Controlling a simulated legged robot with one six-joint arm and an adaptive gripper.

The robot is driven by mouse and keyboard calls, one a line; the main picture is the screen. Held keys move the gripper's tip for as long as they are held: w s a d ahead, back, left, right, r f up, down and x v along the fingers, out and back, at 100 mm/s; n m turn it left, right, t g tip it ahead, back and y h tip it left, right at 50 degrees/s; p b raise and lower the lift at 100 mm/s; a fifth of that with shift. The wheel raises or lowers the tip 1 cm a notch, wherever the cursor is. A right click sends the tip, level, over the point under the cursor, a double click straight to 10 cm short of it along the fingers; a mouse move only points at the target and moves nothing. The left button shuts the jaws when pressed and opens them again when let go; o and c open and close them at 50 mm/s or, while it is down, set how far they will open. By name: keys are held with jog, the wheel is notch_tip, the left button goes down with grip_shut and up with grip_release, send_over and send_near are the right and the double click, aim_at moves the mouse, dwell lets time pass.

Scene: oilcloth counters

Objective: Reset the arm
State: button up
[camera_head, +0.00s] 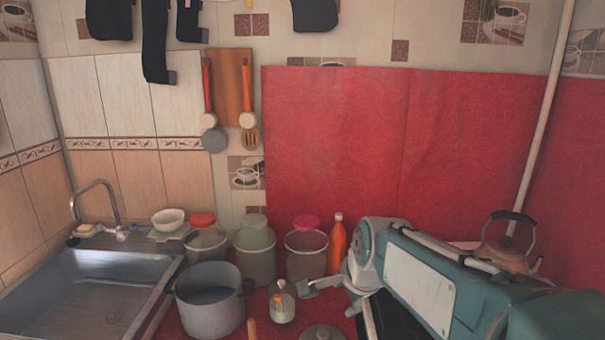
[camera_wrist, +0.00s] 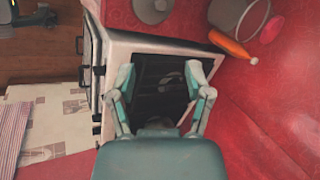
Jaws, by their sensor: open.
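My gripper (camera_wrist: 160,76) is open and empty in the wrist view, its two fingers spread wide. Below it is a white stove (camera_wrist: 150,41) with a dark top, partly covered by the fingers and palm. In the head view my teal arm reaches in from the lower right and covers much of the stove. One grey finger shows left of the arm's end, beside the jars; the other is only partly visible. Nothing is held between the fingers.
An orange bottle (camera_head: 336,245) and jars with red lids (camera_head: 306,255) stand by the red wall covering. A grey pot (camera_head: 210,307) and a small bottle (camera_head: 282,305) stand in front. A kettle (camera_head: 508,246) is behind my arm; a sink (camera_head: 95,300) is at left.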

jog(key=s+d+f+n+h, duration=0.1)
jog(key=s+d+n, duration=0.2)
jog(key=s+n, duration=0.3)
jog(key=s+d+f+n, duration=0.1)
jog(key=s+d+n, duration=0.3)
jog(key=s, duration=1)
jog(key=n, duration=0.3)
jog(key=shift+d+f+n+h, duration=0.15)
jog(key=shift+d+n+h, duration=0.15)
jog(key=shift+h, duration=0.1)
